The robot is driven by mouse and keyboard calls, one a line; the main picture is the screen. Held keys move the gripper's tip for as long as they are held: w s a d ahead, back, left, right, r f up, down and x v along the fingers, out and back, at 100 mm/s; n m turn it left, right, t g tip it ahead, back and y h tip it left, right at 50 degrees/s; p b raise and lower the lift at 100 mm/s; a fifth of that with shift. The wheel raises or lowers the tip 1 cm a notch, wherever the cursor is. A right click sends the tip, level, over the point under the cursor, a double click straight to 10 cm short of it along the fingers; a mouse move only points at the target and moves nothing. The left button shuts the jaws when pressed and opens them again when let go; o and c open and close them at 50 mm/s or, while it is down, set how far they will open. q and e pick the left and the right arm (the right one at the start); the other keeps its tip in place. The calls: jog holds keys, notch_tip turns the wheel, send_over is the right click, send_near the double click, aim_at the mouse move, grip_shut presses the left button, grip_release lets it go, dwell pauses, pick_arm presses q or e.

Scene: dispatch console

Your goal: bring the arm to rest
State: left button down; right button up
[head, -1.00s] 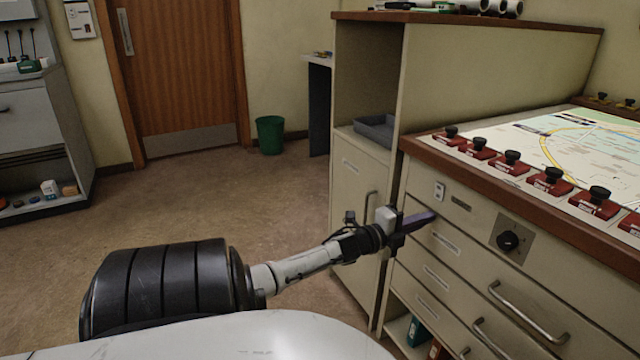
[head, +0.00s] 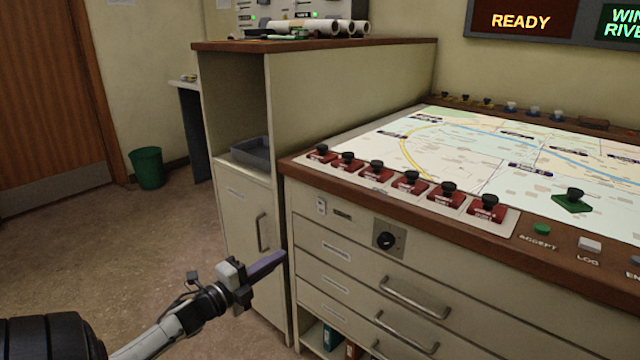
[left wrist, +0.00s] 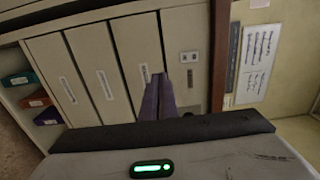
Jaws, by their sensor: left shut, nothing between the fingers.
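My left gripper (head: 268,264) is in front of the cabinet's left part, to the left of the console drawers. Its purple fingers are together with nothing between them. In the left wrist view my gripper's fingers (left wrist: 158,98) point toward the drawer fronts and show closed. A gap between the fingertips and the console front cannot be measured from these views. My right gripper is not in view.
The console (head: 340,215) has a wooden edge, a row of red blocks with black knobs, a map top (head: 480,150) and drawer handles (head: 415,298). A tall cabinet (head: 350,85) with a grey tray (head: 250,152) stands behind. A green bin (head: 147,168) is on the open floor at left.

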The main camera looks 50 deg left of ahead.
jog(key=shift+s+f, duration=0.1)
pick_arm(q)
jog(key=s+d+f+n+g+h+p, duration=0.1)
jog(key=s+d+f+n+g+p, duration=0.2)
jog(key=d, duration=0.6)
jog(key=s+d+f+n+g+p, duration=0.1)
jog(key=d+f+n+p, duration=0.3)
jog(key=d, duration=0.4)
jog(key=s+d+n+g+h+p, duration=0.2)
jog(key=s+d, duration=0.3)
jog(key=d, duration=0.8)
jog(key=s+d+f+n+g+h+p, duration=0.1)
jog(key=s+d+n+g+h, duration=0.1)
jog(key=d, duration=1)
jog(key=s+n+g, duration=0.1)
jog(key=s+n, duration=0.1)
jog(key=n, duration=0.1)
jog(key=shift+s+d+p, duration=0.4)
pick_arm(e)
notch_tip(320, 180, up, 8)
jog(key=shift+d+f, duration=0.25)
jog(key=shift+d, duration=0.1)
